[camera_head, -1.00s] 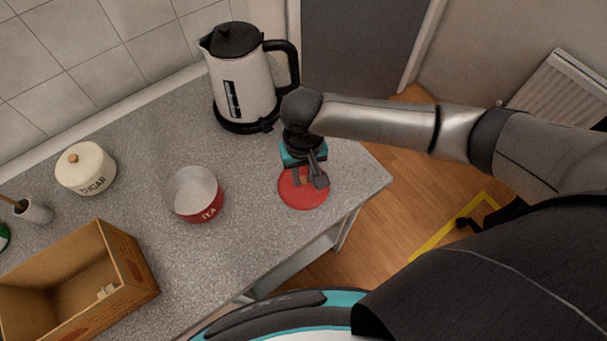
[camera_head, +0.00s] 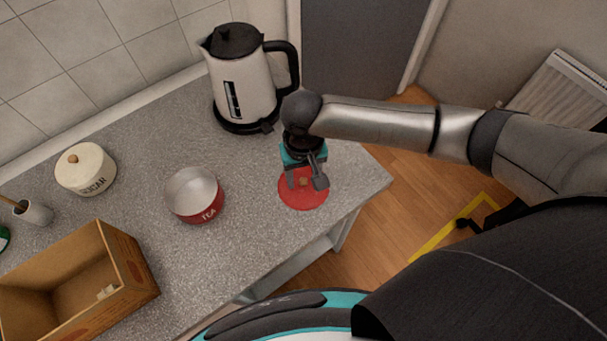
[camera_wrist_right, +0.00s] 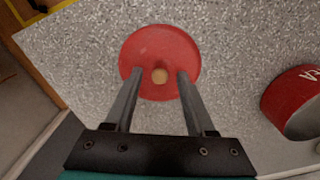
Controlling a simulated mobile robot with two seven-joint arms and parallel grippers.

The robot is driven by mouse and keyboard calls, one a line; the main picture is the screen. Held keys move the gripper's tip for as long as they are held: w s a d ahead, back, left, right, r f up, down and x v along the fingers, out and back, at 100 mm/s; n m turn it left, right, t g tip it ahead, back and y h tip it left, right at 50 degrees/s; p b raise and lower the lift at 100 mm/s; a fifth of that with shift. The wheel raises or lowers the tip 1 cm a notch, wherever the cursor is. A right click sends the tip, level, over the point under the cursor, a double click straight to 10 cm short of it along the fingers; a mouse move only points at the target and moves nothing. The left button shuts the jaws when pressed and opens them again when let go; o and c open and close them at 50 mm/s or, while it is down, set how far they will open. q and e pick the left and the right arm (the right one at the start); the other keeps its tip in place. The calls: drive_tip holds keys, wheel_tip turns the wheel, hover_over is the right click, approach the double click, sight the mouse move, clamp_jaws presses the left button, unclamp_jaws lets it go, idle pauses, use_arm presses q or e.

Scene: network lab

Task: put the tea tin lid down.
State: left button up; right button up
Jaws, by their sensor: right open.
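The tea tin lid (camera_head: 312,200) is a red disc with a small wooden knob. It lies on the grey countertop near the right front corner. It also shows in the right wrist view (camera_wrist_right: 160,45), with its knob (camera_wrist_right: 160,76) between the fingers but apart from both. My right gripper (camera_head: 305,183) is open just above the lid, its fingers on either side of the knob. It also shows in the right wrist view (camera_wrist_right: 156,78). The red tea tin (camera_head: 208,214) stands open and upright to the left of the lid. My left gripper is not in view.
A white and black kettle (camera_head: 243,85) stands behind the lid. A sugar pot (camera_head: 88,175) and a cardboard box (camera_head: 128,262) are at the left. The counter (camera_head: 245,240) is clear between tin and lid. The counter's edge is close on the lid's right.

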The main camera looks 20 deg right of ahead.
sight(303, 181)
wheel_tip(303, 181, up, 12)
drive_tip(key=p, duration=0.1)
drive_tip(key=shift+p, duration=0.4)
idle(0.3)
